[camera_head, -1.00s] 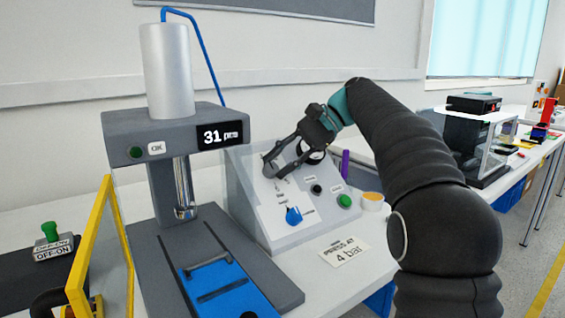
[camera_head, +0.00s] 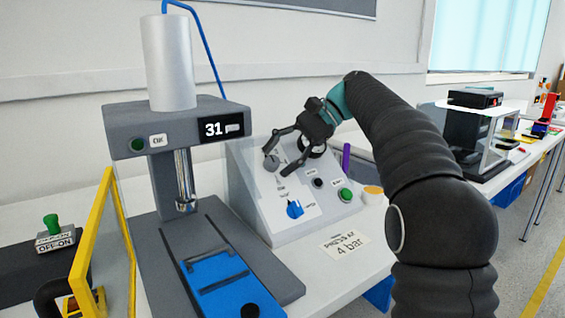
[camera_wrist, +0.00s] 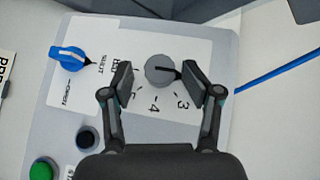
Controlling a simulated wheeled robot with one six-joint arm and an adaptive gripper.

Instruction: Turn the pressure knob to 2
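The grey round pressure knob (camera_wrist: 162,69) is on the sloped white panel, with a dark pointer line toward the right in the wrist view. Printed numerals 3 and 4 show below it; other numerals are partly hidden by the fingers. In the head view the knob (camera_head: 271,164) is at the panel's upper left. My gripper (camera_wrist: 158,78) is open, one finger on each side of the knob, with visible gaps. In the head view my gripper (camera_head: 279,160) is spread at the knob, holding nothing.
A blue selector knob (camera_head: 295,209), a black button (camera_head: 318,183) and a green button (camera_head: 346,195) share the panel. A grey press (camera_head: 165,130) with a display reading 31 stands at left. A card (camera_head: 341,243) reading "press at 4 bar" lies in front.

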